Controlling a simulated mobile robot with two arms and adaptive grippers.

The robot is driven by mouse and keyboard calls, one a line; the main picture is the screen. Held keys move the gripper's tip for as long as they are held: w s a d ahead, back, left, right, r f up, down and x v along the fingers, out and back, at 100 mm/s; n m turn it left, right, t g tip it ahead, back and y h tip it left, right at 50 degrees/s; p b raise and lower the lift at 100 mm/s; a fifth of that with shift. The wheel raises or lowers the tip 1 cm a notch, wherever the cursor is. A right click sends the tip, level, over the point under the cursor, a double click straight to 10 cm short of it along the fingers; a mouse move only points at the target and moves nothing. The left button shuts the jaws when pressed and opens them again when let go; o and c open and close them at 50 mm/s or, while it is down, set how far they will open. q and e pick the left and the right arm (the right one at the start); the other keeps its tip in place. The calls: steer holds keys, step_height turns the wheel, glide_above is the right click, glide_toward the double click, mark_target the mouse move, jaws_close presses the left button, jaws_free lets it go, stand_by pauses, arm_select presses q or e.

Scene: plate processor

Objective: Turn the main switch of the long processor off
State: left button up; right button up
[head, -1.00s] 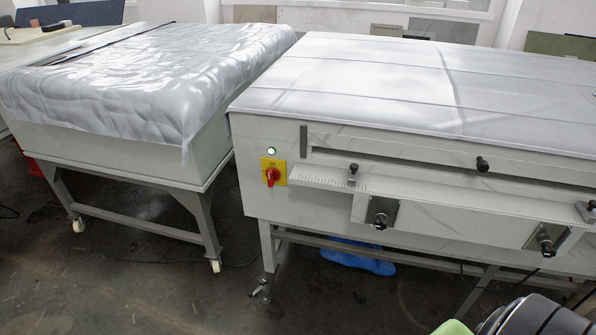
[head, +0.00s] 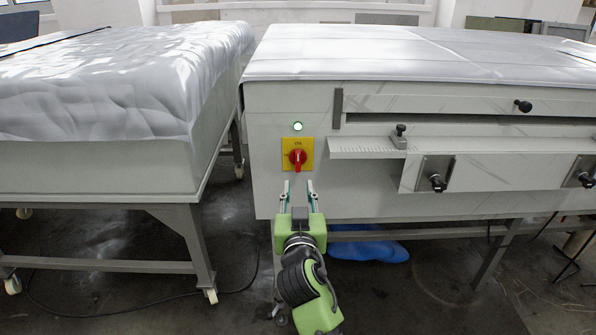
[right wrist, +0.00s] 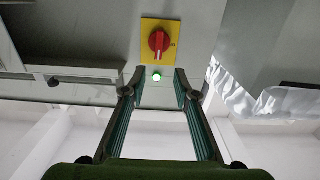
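The long processor (head: 360,185) is a grey cabinet with a white covered top. Its main switch (head: 298,157) is a red rotary knob on a yellow plate, at the left of the front panel. A lit green lamp (head: 297,126) sits above it. My right gripper (head: 299,188) is open and empty just below the switch, fingers pointing at the panel. In the right wrist view, the switch (right wrist: 159,41) is beyond the open fingertips (right wrist: 156,82), and nothing is between them. The knob's handle looks upright. My left gripper is not in view.
A second machine under a wrinkled plastic cover (head: 110,80) stands at the left on a wheeled frame. A ledge (head: 365,150) and black knobs (head: 437,183) stick out to the right of the switch. A blue thing (head: 370,252) lies under the processor.

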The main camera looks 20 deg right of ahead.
mark_target(298, 159)
steer(key=x, duration=1.2)
steer(key=shift+r+b, duration=0.3)
steer(key=shift+b, duration=0.05)
steer(key=shift+w+d, duration=0.25)
steer(key=shift+w, duration=0.3)
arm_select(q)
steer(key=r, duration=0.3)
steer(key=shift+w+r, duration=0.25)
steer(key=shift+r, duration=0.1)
arm_select(e)
steer(key=shift+w, duration=0.25)
jaws_close()
